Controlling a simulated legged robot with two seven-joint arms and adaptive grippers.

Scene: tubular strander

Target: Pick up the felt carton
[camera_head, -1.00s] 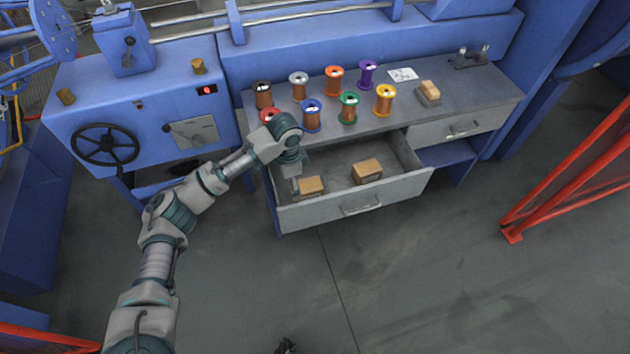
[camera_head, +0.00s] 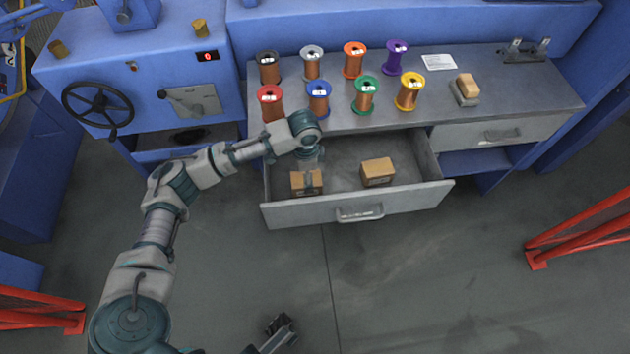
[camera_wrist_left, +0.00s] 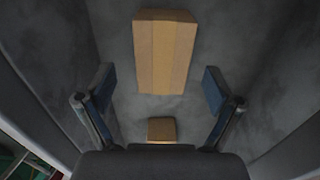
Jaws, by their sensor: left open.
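Two brown cartons lie in the open drawer (camera_head: 345,212): a left carton (camera_head: 298,184) and a right carton (camera_head: 377,172). I cannot tell which is the felt carton. My left gripper (camera_head: 312,180) points down into the drawer at the left carton, partly covering it. In the left wrist view its fingers (camera_wrist_left: 160,97) are spread and empty. A larger-looking carton (camera_wrist_left: 165,52) lies beyond the fingertips and a smaller-looking one (camera_wrist_left: 162,130) shows between the fingers; contact cannot be told. My right gripper (camera_head: 280,332) shows partly at the bottom edge, its opening unclear.
Several wire spools, including a green one (camera_head: 366,97), stand on the bench top (camera_head: 440,108) above the drawer. A sponge-like block (camera_head: 467,87) sits at its right. The drawer walls surround the cartons. Red rails (camera_head: 585,230) stand at right; the floor in front is clear.

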